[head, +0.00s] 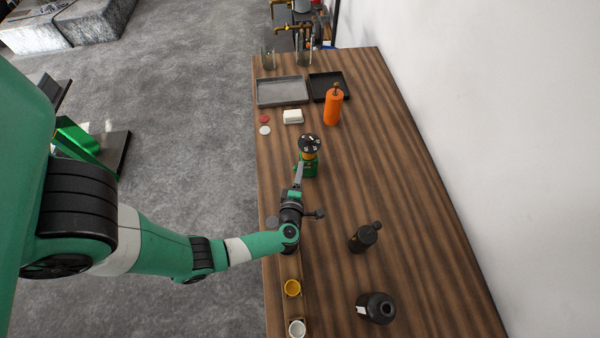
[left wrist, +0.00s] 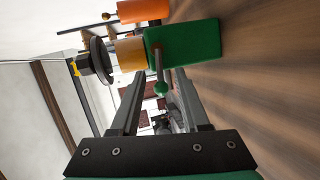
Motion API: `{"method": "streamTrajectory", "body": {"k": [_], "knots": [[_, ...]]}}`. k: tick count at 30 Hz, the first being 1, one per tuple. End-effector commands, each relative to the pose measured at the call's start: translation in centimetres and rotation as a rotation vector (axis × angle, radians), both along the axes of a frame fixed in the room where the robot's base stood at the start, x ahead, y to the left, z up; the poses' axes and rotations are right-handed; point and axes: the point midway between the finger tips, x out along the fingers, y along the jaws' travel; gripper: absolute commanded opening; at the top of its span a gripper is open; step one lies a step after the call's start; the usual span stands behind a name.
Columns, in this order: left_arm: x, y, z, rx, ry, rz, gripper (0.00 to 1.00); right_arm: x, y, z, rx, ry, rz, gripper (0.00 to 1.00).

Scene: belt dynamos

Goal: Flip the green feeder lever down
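The feeder (head: 309,154) stands on the wooden table. It has a green body, an orange-yellow collar and a black round top. In the left wrist view its green body (left wrist: 190,48) shows sideways. A grey lever with a green ball tip (left wrist: 161,87) extends from the body. My left gripper (head: 299,170) is at the near side of the feeder. In the left wrist view its two fingers (left wrist: 157,80) are apart, with the lever's ball in the gap between them as seen here; contact is not clear. My right gripper is not in view.
An orange bottle (head: 333,108), a grey tray (head: 282,92), a black tray (head: 330,86) and a white block (head: 293,117) stand farther back. Two dark bottles (head: 364,238) (head: 376,308) stand at the right front. A yellow cup (head: 292,288) and white cup (head: 297,328) are nearer. The table's right middle is clear.

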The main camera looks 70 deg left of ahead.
Motion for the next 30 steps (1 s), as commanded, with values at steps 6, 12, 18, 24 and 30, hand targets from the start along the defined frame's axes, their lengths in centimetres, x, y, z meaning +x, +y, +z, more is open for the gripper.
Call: {"method": "streamTrajectory", "body": {"k": [6, 12, 18, 24, 30], "knots": [[0.0, 0.0, 0.0, 0.0, 0.0, -0.001, 0.45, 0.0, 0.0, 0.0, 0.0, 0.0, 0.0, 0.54], [-0.6, -1.6, 0.5, -0.001, 0.001, -0.006, 0.45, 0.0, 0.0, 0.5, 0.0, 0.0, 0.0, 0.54], [-2.5, -5.6, 1.5, 0.0, 0.002, -0.012, 0.45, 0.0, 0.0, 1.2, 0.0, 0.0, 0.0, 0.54], [-4.1, -8.9, 2.2, -0.001, -0.001, -0.009, 0.45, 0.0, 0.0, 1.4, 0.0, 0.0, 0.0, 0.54], [-4.9, -10.2, 2.6, 0.0, 0.0, -0.002, 0.45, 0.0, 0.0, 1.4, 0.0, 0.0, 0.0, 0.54]]}}
